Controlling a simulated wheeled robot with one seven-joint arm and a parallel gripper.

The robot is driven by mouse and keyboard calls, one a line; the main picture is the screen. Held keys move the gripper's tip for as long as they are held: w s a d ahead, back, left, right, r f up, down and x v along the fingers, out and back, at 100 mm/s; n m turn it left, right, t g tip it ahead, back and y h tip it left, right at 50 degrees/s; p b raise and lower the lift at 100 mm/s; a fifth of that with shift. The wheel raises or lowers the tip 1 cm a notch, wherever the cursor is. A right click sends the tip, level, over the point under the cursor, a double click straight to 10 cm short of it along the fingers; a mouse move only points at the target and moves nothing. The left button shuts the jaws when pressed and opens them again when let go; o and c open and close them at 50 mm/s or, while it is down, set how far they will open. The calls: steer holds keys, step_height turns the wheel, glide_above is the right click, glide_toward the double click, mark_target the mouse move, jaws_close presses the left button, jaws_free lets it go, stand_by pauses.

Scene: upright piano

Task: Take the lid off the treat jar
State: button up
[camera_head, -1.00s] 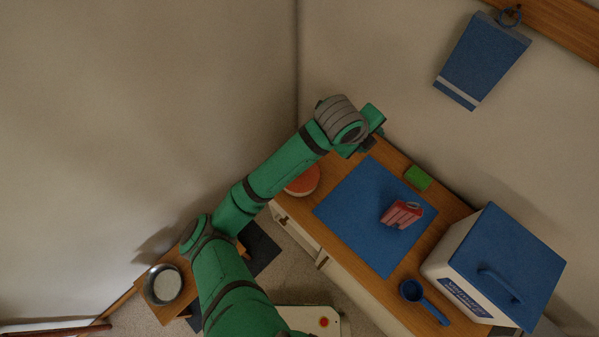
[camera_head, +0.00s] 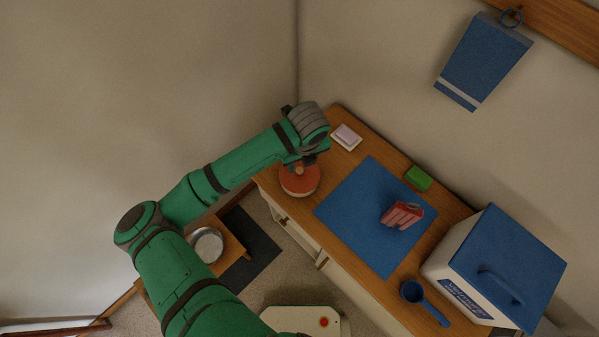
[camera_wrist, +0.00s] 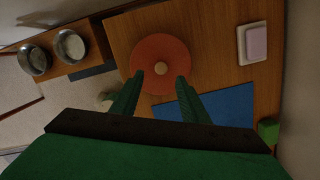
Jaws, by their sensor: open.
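The treat jar (camera_head: 300,191) stands near the left end of the wooden cabinet top. Its round orange-red lid (camera_head: 295,180) is on it. In the wrist view the lid (camera_wrist: 148,52) shows from above, with a small tan knob (camera_wrist: 160,68) at its centre. My gripper (camera_wrist: 160,80) is open, its two green fingers reaching toward the lid with the knob between their tips in the picture. I cannot tell how high the fingertips are above the knob. In the head view my wrist hides the fingertips and part of the lid.
A blue mat (camera_head: 365,220) with a red-and-white packet (camera_head: 402,215) lies right of the jar. A white dish with a pinkish block (camera_head: 346,136) and a green block (camera_head: 418,178) sit behind. A blue scoop (camera_head: 424,301) and blue-lidded bin (camera_head: 500,262) are farther right. Metal bowls (camera_wrist: 70,45) stand on a low stand.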

mark_target(299, 170)
steer(key=shift+w+a+f, duration=0.1)
steer(key=shift+w+f, duration=0.1)
steer(key=shift+f, duration=0.8)
steer(key=shift+w+d+f, duration=0.1)
steer(key=shift+w+f, duration=0.1)
steer(key=shift+f, duration=0.85)
steer(key=shift+w+a+f, duration=0.1)
steer(key=shift+w+f, duration=0.1)
steer(key=shift+f, duration=0.8)
steer(key=shift+s, duration=0.1)
jaws_close()
